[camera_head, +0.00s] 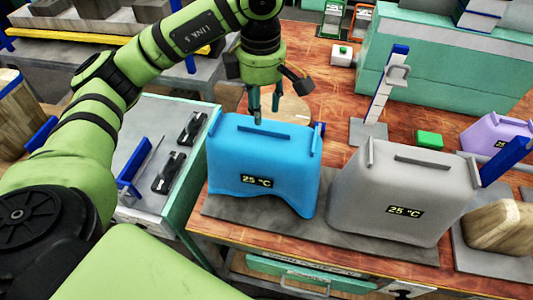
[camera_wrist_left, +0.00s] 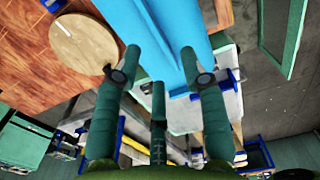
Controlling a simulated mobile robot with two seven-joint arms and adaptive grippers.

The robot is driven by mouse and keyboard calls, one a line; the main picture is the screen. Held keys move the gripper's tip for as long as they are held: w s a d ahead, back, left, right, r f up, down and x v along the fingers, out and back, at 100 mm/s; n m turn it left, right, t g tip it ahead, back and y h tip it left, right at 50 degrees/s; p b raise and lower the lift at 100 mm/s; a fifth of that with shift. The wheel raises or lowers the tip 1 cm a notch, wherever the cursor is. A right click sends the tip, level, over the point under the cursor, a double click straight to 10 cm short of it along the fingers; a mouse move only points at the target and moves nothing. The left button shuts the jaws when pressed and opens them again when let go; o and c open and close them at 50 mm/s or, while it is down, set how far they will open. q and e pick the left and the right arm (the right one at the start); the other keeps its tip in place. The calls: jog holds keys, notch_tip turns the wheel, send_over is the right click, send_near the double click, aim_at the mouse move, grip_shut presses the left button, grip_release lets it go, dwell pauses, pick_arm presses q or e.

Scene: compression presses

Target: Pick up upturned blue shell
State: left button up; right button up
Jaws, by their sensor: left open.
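The blue shell (camera_head: 262,170) stands on a grey plate at the front of the wooden table, with a "25 °C" label on its near face. Its lower edge is wavy. My left gripper (camera_head: 264,106) is above and just behind the shell's top, fingers pointing down. In the left wrist view the blue shell (camera_wrist_left: 168,35) is beyond the fingertips of my open left gripper (camera_wrist_left: 160,62), with nothing held between them. I cannot tell whether a finger touches the shell. My right gripper is not in view.
A grey shell (camera_head: 400,190) labelled "25 °C" stands close to the right of the blue one. A purple shell (camera_head: 495,134) is further right. A round wooden disc (camera_wrist_left: 83,41) lies behind the blue shell. A green box (camera_head: 430,140) and an upright stand (camera_head: 378,108) are on the table.

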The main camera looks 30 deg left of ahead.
aim_at(264, 132)
pick_arm(q)
jog(key=shift+s+f, duration=0.25)
jog(key=shift+f, duration=0.25)
jog(key=shift+w+d+f+p, duration=0.1)
jog(key=shift+w+f+p, duration=0.1)
jog(key=shift+f+p, duration=0.35)
jog(key=f, duration=0.1)
jog(key=f+p, duration=0.1)
jog(key=f, duration=0.1)
jog(key=shift+w+f+p, duration=0.1)
jog(key=shift+w+p, duration=0.2)
jog(key=shift+s+f, duration=0.1)
jog(key=shift+f, duration=0.15)
grip_shut()
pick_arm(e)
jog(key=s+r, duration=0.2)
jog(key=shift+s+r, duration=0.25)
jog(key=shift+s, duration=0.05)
